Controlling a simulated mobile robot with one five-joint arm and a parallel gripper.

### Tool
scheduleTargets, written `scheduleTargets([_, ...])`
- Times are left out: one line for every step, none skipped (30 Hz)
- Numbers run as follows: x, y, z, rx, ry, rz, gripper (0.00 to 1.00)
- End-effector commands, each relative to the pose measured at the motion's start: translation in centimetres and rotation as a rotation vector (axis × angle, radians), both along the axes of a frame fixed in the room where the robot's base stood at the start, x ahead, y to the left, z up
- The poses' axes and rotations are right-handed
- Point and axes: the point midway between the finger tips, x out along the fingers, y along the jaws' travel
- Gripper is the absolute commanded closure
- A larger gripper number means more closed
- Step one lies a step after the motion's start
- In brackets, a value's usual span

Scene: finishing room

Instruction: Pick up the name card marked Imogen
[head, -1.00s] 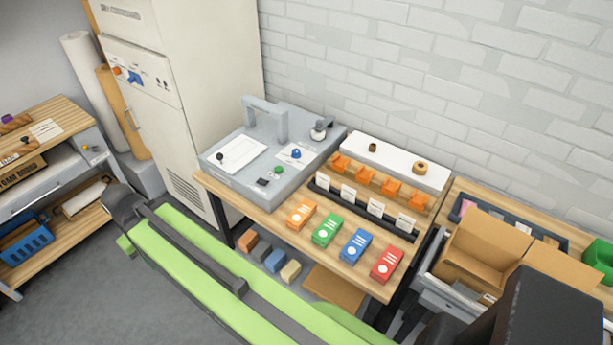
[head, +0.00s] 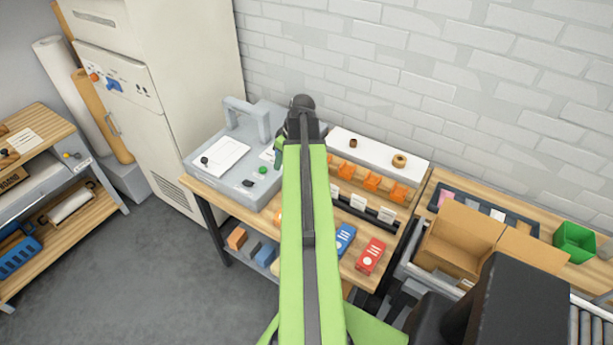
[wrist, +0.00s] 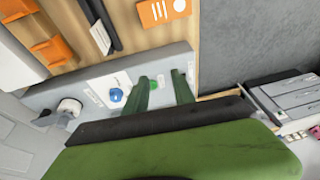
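Several small white name cards stand in a dark rack (head: 371,214) on the wooden table. Two clear ones are a card (head: 358,202) in the middle and a card (head: 387,213) at the right. Their writing is too small to read, so I cannot tell which says Imogen. The wrist view shows one white card (wrist: 99,37) at the rack's end. My gripper (wrist: 160,77) is open and empty, its two green fingers apart over the grey machine, off to one side of the rack.
Orange holders (head: 372,182) and a white board (head: 376,156) with two rings lie behind the rack. A blue box (head: 345,239) and a red box (head: 369,256) lie in front. The grey machine (head: 227,165) stands left, a cardboard box (head: 460,238) right.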

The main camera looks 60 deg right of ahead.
Motion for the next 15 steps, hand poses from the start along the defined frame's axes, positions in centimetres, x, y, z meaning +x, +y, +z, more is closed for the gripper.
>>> scheduleTargets([-2.7, -3.2, 0.9, -0.014, -0.022, -0.018, 0.69])
scheduleTargets([-4.1, -4.6, 1.1, -0.023, -0.035, -0.018, 0.69])
scheduleTargets([-5.8, -6.2, 1.4, -0.036, -0.050, -0.019, 0.69])
scheduleTargets([-6.9, -7.2, 1.5, -0.044, -0.058, -0.021, 0.69])
scheduleTargets([-7.9, -7.9, 1.7, -0.052, -0.066, -0.019, 0.69])
scheduleTargets([-8.9, -8.7, 1.8, -0.060, -0.074, -0.020, 0.69])
scheduleTargets([-9.5, -9.2, 1.9, -0.065, -0.078, -0.021, 0.69])
scheduleTargets([-9.9, -9.5, 1.9, -0.070, -0.081, -0.020, 0.69])
scheduleTargets([-10.2, -9.8, 2.0, -0.073, -0.084, -0.018, 0.69])
scheduleTargets([-10.4, -9.9, 1.9, -0.074, -0.085, -0.019, 0.69])
scheduleTargets([-10.5, -9.9, 1.9, -0.076, -0.085, -0.018, 0.69])
scheduleTargets([-10.4, -9.9, 1.9, -0.076, -0.085, -0.017, 0.69])
scheduleTargets([-10.4, -9.9, 1.8, -0.075, -0.085, -0.017, 0.69])
scheduleTargets([-10.3, -9.9, 1.6, -0.075, -0.085, -0.017, 0.69])
scheduleTargets([-10.2, -9.9, 1.3, -0.075, -0.085, -0.016, 0.69])
